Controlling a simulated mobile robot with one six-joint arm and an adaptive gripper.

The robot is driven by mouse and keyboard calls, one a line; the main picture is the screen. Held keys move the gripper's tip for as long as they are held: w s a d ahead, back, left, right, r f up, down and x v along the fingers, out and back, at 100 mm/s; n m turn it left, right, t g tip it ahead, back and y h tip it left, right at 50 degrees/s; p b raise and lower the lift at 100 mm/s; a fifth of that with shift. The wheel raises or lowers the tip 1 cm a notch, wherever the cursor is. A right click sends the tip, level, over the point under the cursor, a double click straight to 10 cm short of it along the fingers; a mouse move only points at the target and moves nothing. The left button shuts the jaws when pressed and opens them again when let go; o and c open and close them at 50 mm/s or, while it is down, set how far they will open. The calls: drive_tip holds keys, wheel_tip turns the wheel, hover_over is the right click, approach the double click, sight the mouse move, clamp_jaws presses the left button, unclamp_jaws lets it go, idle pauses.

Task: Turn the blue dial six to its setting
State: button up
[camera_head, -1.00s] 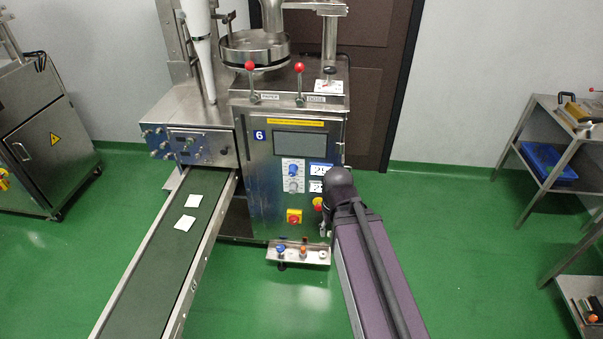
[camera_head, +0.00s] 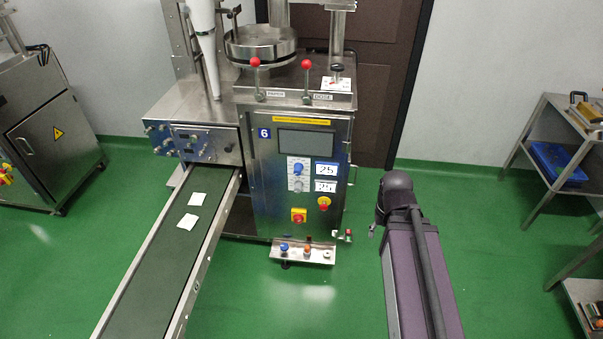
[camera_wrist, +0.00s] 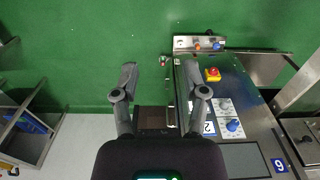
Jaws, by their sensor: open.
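The blue dial (camera_head: 297,168) is on a white plate on the front panel of the machine marked 6 (camera_head: 264,134). A display beside it (camera_head: 326,169) reads 25. In the wrist view the blue dial (camera_wrist: 233,125) lies to the right of my gripper, on the panel, seen upside down. My gripper (camera_wrist: 160,75) is open, its two fingers apart with nothing between them. It is clear of the dial. In the head view my arm stands right of the machine and mostly hides the gripper.
A grey dial (camera_head: 297,186) with a second display sits just below the blue one. A red button on yellow (camera_head: 299,215) and a red-yellow knob (camera_head: 324,203) are lower. A small button shelf (camera_head: 303,252) juts out below.

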drive_tip(key=shift+o, duration=0.2)
drive_tip(key=shift+d, duration=0.1)
drive_tip(key=shift+o, duration=1.4)
drive_tip(key=w+a+f+n+t+h+b, duration=0.2)
drive_tip(key=w+f+n+t+h+b, duration=0.25)
drive_tip(key=w+b, duration=0.45)
drive_tip(key=w+a+f+n+t+h+b, duration=0.2)
drive_tip(key=w+f+n+t+b, duration=0.25)
drive_tip(key=w+f+b, duration=0.4)
drive_tip(key=w+a+f+n+t+y+b, duration=0.1)
drive_tip(key=w+a+n+t+y+b, duration=0.1)
drive_tip(key=a+n+b, duration=0.4)
drive_tip(key=w+a+f+n+t+y+b, duration=0.1)
drive_tip(key=w+a+n+t+b, duration=0.3)
drive_tip(key=a, duration=0.6)
drive_tip(key=w+a+f+n+t+y+b, duration=0.1)
drive_tip(key=w+a+n+t+y+b, duration=0.2)
drive_tip(key=a+n+b, duration=0.4)
drive_tip(key=shift+w+a+f+n+b, duration=0.3)
drive_tip(key=shift+a+f+b, duration=0.15)
drive_tip(key=shift+a, duration=0.1)
drive_tip(key=shift+w+h, duration=0.1)
drive_tip(key=shift+h, duration=0.15)
